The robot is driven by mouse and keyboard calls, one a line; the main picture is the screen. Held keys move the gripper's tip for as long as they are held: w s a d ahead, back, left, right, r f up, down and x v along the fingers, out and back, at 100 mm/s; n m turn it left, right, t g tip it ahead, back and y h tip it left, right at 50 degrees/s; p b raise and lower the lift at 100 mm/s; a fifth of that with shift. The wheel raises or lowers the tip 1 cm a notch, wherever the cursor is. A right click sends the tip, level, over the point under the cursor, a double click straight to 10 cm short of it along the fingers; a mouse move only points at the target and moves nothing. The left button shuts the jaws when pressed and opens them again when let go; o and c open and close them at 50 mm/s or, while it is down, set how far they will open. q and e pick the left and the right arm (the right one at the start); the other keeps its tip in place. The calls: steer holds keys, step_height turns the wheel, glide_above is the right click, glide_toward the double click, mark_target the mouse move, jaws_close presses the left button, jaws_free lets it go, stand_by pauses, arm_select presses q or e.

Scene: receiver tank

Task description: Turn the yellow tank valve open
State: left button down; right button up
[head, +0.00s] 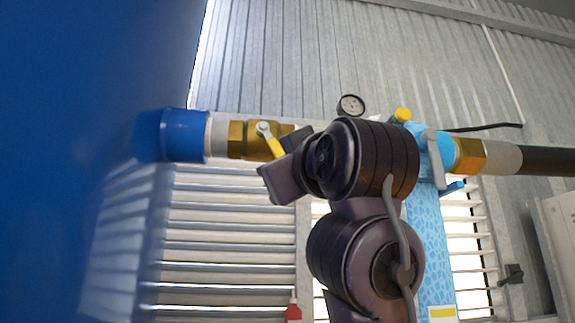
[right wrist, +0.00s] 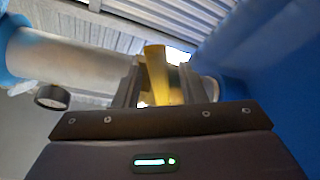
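The yellow valve handle (head: 272,143) hangs slanted down and right from a pale pivot on the brass valve body (head: 237,138), left of centre in the head view. My right gripper (head: 290,152) points left at the handle's lower end; my own wrist hides much of it. In the right wrist view the yellow handle (right wrist: 156,72) stands between the two fingers of the right gripper (right wrist: 161,76). The fingers are apart, with a visible gap beside the handle; I cannot tell whether either touches it. My left gripper is not in view.
The big blue tank (head: 90,70) fills the left, with a blue pipe fitting (head: 183,135) leading to the valve. A pressure gauge (head: 351,105) sits above my arm. A light-blue fitting (head: 431,150) and dark hose (head: 548,161) lie right. Louvred shutters (head: 230,240) stand behind.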

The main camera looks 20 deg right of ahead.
steer(key=b+v, duration=0.4)
steer(key=v, duration=0.4)
steer(key=shift+r, duration=0.1)
stand_by(2.1)
